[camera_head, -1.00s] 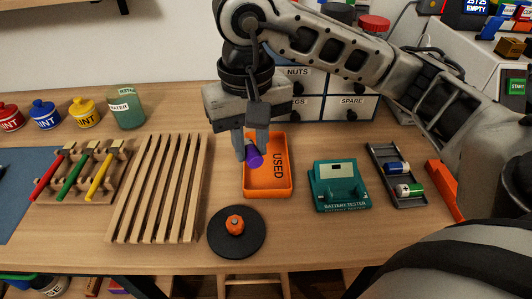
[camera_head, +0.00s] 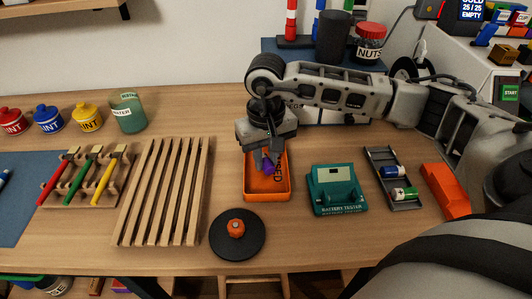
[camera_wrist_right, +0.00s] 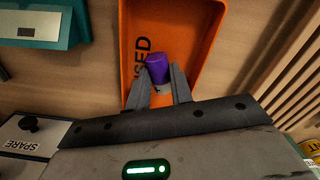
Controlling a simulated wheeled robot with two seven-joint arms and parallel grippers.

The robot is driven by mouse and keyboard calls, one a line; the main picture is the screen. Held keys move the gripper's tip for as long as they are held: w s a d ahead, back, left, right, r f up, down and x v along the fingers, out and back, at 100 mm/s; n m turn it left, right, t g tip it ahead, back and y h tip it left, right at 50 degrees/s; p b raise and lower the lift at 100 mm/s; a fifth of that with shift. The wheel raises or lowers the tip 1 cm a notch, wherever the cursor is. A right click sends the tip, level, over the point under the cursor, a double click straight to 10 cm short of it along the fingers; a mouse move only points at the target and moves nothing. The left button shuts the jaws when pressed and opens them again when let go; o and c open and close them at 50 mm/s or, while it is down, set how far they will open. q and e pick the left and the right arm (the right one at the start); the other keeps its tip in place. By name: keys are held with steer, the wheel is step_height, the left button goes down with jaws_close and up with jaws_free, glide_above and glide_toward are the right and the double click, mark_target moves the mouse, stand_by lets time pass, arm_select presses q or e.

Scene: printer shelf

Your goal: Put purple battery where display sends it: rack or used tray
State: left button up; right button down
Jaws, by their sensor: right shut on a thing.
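The purple battery (camera_head: 268,168) is between the fingers of my right gripper (camera_head: 266,160), which is shut on it. In the right wrist view the battery (camera_wrist_right: 157,68) sticks out past the fingertips, over the orange used tray (camera_wrist_right: 190,22). In the head view the used tray (camera_head: 267,197) lies under the gripper; I cannot tell whether the battery touches its floor. The teal battery tester (camera_head: 337,203) is right of the tray; its display (camera_head: 334,174) shows no legible text. The dark rack (camera_head: 378,158) holds a blue-and-white and a green-and-white battery. My left gripper is not in view.
A slatted wooden rack (camera_head: 163,190) stands left of the tray. A black disc (camera_head: 252,246) with an orange knob lies in front. An orange block (camera_head: 444,190) is right of the battery rack. Drawers stand behind my right arm.

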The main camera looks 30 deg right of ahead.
mark_target(266, 160)
steer(key=shift+f+b, duration=0.35)
steer(key=shift+b, duration=0.1)
steer(key=c, duration=1.6)
jaws_free()
steer(key=shift+c, duration=0.2)
steer(key=o, duration=0.4)
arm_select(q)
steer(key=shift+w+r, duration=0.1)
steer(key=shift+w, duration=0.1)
arm_select(e)
steer(key=shift+r+p, duration=0.6)
steer(key=shift+p, duration=0.1)
step_height(266, 160, up, 5)
steer(key=shift+f+b, duration=0.15)
steer(key=shift+b, duration=0.5)
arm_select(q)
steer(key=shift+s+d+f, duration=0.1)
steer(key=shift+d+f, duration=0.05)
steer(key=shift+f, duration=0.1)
arm_select(e)
step_height(266, 160, up, 7)
